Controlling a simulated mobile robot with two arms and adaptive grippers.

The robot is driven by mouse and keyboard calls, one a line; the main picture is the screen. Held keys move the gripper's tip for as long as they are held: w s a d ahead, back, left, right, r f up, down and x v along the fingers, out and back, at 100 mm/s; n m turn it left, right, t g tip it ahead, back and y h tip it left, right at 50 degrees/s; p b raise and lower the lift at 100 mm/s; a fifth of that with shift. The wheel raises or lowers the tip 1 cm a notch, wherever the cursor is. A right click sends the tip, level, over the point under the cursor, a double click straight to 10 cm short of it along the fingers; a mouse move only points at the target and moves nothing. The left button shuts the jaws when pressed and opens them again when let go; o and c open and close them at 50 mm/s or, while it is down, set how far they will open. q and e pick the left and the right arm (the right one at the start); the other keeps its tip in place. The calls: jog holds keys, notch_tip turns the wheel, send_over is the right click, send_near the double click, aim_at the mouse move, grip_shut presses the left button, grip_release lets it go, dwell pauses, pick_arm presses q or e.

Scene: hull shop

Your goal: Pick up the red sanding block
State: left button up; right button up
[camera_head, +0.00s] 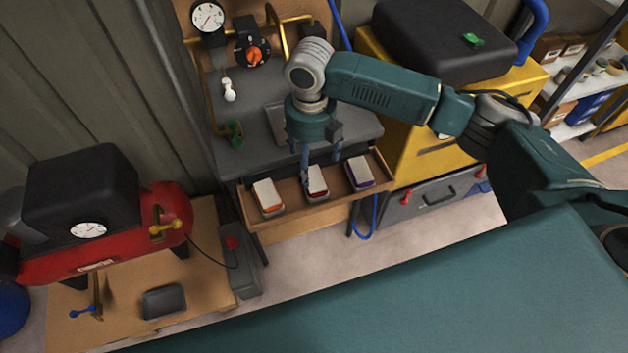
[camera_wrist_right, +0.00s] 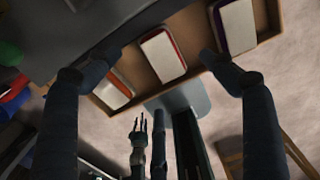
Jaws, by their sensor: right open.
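The red sanding block (camera_head: 317,182) has a pale top and red sides. It lies in the open wooden drawer (camera_head: 290,222), between an orange block (camera_head: 268,197) on the left and a purple block (camera_head: 360,173) on the right. My right gripper (camera_head: 319,168) points down over the drawer, open and empty. One finger partly covers the red block in the head view. In the right wrist view the red block (camera_wrist_right: 163,55) shows between the two spread fingers (camera_wrist_right: 160,58); I see no contact. My left gripper is not in view.
The drawer sits under a grey bench (camera_head: 250,155) with gauges and brass pipes behind. A yellow cabinet (camera_head: 420,160) stands to the right. A red compressor tank (camera_head: 110,245) stands to the left. The floor in front of the drawer is clear.

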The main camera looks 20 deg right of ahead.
aim_at(310, 180)
jog(key=shift+f, duration=0.85)
jog(key=f, duration=0.1)
jog(key=f+p, duration=0.1)
jog(key=f, duration=0.2)
jog(key=shift+s+a+f, duration=0.1)
jog(key=shift+s+a, duration=0.05)
jog(key=shift+a, duration=0.1)
jog(key=shift+f, duration=0.5)
jog(key=c, duration=1.3)
